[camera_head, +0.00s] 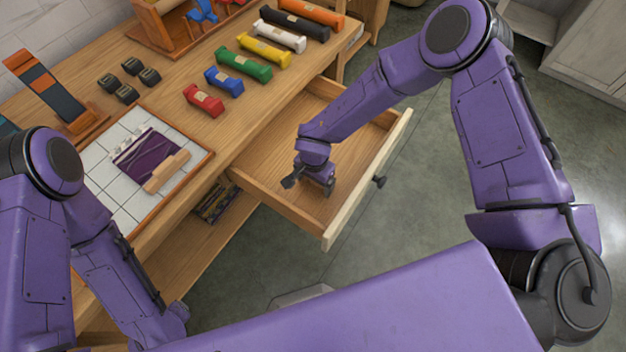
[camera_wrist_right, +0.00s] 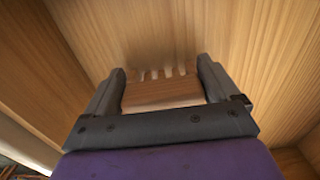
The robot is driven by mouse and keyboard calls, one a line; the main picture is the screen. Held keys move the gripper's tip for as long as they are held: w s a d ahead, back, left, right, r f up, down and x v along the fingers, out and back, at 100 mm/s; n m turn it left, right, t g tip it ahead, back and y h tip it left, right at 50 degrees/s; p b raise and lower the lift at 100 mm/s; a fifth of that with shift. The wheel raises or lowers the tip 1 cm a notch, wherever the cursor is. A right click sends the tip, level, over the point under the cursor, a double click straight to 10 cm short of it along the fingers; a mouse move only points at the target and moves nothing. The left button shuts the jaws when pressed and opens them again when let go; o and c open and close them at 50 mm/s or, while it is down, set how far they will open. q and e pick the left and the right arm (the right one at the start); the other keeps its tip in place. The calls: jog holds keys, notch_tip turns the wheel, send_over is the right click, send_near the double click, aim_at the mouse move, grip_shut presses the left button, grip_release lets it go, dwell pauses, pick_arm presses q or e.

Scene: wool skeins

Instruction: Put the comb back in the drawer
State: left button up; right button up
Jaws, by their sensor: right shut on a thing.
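My right gripper (camera_head: 310,182) is down inside the open drawer (camera_head: 262,143) of the wooden table. In the right wrist view, the gripper (camera_wrist_right: 162,80) is shut on the comb (camera_wrist_right: 162,92), a brown wooden piece with pale teeth pointing away from the palm. The drawer's wooden bottom and walls surround it there. Whether the comb touches the bottom I cannot tell. In the head view the comb is hidden by the gripper. My left arm comes down at the lower left, and its gripper does not show.
The drawer front, with a dark knob (camera_head: 379,181), faces right. Red (camera_head: 204,101), blue (camera_head: 224,82), green (camera_head: 243,64) and other skeins line the table. A white tiled board (camera_head: 112,192) bears a purple weaving (camera_head: 150,158) and a wooden roller (camera_head: 166,172). Several dark blocks sit beyond.

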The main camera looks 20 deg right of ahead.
aim_at(314, 189)
jog(key=shift+f, duration=0.1)
jog(key=shift+s+f, duration=0.1)
jog(key=o, duration=0.7)
notch_tip(314, 189, up, 12)
jog(key=shift+r, duration=0.25)
